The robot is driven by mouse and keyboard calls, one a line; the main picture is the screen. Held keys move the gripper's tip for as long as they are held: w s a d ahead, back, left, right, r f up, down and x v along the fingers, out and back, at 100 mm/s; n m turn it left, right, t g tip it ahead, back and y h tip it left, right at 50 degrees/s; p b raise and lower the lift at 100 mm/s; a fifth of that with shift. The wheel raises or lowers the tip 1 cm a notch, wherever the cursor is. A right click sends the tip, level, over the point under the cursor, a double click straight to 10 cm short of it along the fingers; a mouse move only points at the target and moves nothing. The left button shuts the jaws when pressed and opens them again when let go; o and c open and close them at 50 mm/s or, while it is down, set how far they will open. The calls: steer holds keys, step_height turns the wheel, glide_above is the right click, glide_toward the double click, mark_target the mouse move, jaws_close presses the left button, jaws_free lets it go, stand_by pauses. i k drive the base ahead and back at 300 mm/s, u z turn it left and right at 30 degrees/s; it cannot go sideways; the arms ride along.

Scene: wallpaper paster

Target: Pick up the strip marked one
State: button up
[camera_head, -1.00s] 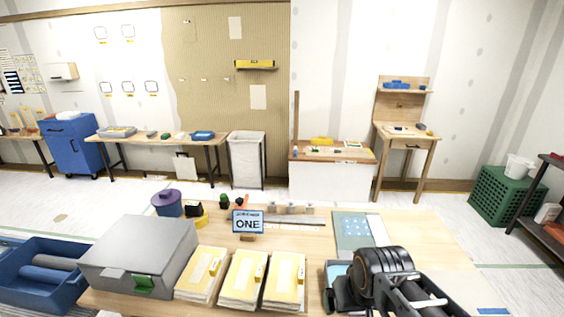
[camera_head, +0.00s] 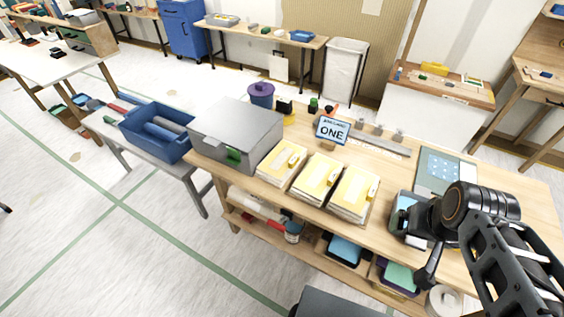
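Each carries a small yellow tag too small to read. I cannot tell which strip is marked one. My gripper (camera_head: 424,246) is at the table's front right, right of the stacks and apart from them. Its fingers are partly hidden, and whether they are open is unclear.
A grey lidded box (camera_head: 236,128) stands left of the stacks, with a blue bin (camera_head: 157,131) on a side table beyond. A dark-rimmed tray (camera_head: 408,203) lies beside my gripper. A patterned sheet (camera_head: 445,168) lies behind it. Shelves below hold boxes (camera_head: 345,249).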

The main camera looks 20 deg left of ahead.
mark_target(281, 162)
steer(key=u, duration=2.75)
steer(key=i, duration=2.7)
steer(key=z, duration=2.85)
